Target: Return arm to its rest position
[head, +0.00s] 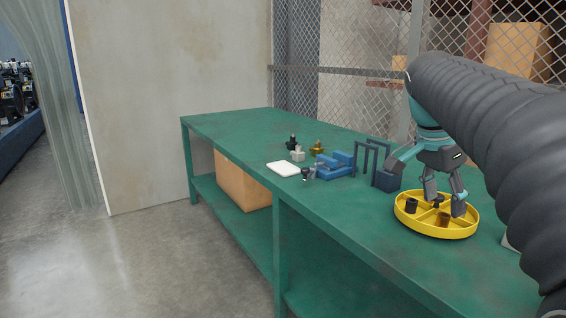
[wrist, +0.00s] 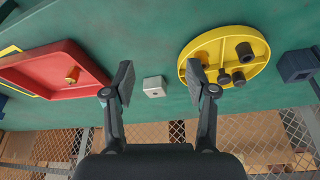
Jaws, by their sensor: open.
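My gripper (head: 445,200) hangs from my dark arm at the right of the head view, over or in front of the yellow round tray (head: 437,232). In the wrist view my gripper (wrist: 159,84) has its two fingers wide apart with nothing held. A small pale grey block (wrist: 154,87) shows on the green table between the fingers, apart from them. The yellow tray shows behind the right finger in the wrist view (wrist: 258,40), with several dark cylindrical parts in it. The gap between the fingertips and the table is hard to judge.
A dark blue block (wrist: 297,65) is at right. The green bench (head: 228,127) also bears a blue fixture (head: 335,166), a white plate (head: 283,169) and small parts. Mesh fence (head: 350,50) stands behind.

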